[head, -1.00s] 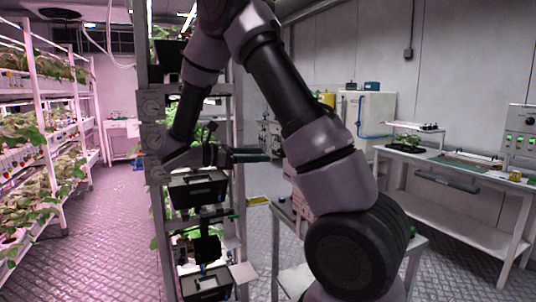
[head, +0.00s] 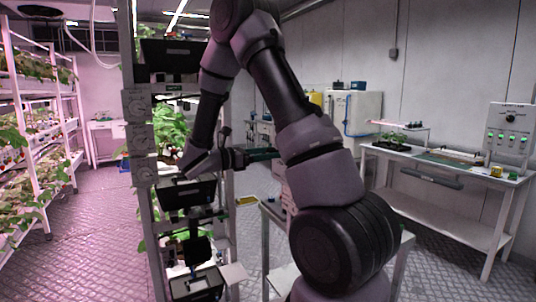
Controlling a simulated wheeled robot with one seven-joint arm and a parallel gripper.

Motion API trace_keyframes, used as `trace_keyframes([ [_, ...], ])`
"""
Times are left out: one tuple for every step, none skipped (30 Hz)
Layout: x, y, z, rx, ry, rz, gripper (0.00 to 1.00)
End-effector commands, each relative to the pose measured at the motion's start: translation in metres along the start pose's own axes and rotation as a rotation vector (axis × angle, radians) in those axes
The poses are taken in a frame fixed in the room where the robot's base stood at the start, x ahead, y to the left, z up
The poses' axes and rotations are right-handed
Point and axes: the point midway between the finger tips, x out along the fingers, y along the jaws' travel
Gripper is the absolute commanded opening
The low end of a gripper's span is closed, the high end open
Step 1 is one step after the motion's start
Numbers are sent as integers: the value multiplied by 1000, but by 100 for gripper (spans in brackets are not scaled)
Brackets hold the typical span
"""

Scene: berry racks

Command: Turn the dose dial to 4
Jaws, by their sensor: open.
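My gripper (head: 262,154) is in the middle of the head view, in front of the near rack. Its dark green fingers point right and look empty, with no dial touching them. A grey panel box (head: 511,138) stands on the bench at the far right, with a dark round knob (head: 510,117) above a row of green lights. Several pale round dials, one of them the middle dial (head: 139,138), sit on plates on the rack's left post. I cannot tell which of these is the dose dial, and no numbers or pointer settings are readable.
The near rack (head: 229,205) holds black boxes, one being a black tray (head: 187,194), and green plants. A white bench (head: 440,176) runs along the right wall. A white cabinet (head: 355,112) stands behind. The floor (head: 95,240) at left is clear.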

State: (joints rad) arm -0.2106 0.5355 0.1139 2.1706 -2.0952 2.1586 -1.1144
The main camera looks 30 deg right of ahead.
Motion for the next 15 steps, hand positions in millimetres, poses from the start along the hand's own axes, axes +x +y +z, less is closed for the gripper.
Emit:
trace_keyframes([
  [1, 0, 0, 0, 0, 0, 68],
  [2, 0, 0, 0, 0, 1, 68],
  [2, 0, 0, 0, 0, 1, 68],
  [2, 0, 0, 0, 0, 1, 68],
  [2, 0, 0, 0, 0, 1, 68],
  [2, 0, 0, 0, 0, 1, 68],
  [2, 0, 0, 0, 0, 1, 68],
  [2, 0, 0, 0, 0, 1, 68],
  [2, 0, 0, 0, 0, 1, 64],
  [2, 0, 0, 0, 0, 1, 52],
  [2, 0, 0, 1, 0, 1, 41],
  [2, 0, 0, 1, 0, 1, 26],
  [2, 0, 0, 1, 0, 1, 14],
  [2, 0, 0, 1, 0, 1, 3],
  [2, 0, 0, 1, 0, 1, 0],
])
